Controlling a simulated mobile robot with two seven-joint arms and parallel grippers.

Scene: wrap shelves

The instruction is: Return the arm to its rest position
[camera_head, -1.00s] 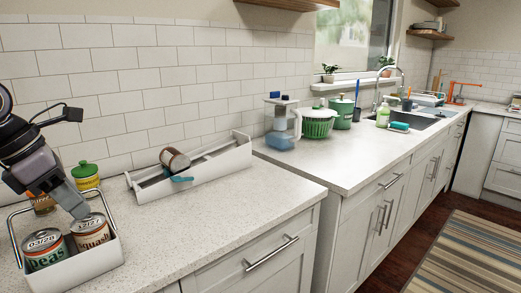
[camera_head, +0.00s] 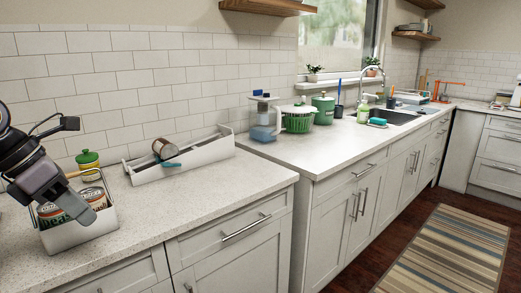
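My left gripper (camera_head: 78,213) comes in from the left, above the white caddy (camera_head: 83,232) at the counter's left end. It covers part of the caddy, and its fingers point down to the right. I cannot tell whether its fingers are open or shut. Two labelled cans stand in the caddy: a green-lettered can (camera_head: 50,210) and a squash can (camera_head: 95,197). The gripper partly hides the green-lettered can. My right gripper is not in view.
A green-lidded yellow jar (camera_head: 89,167) stands behind the caddy. A white tray (camera_head: 205,155) with a tipped can (camera_head: 164,149) lies to its right. A water-filter pitcher (camera_head: 264,120) and a green colander (camera_head: 298,121) stand farther along. The front counter (camera_head: 190,205) is largely bare.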

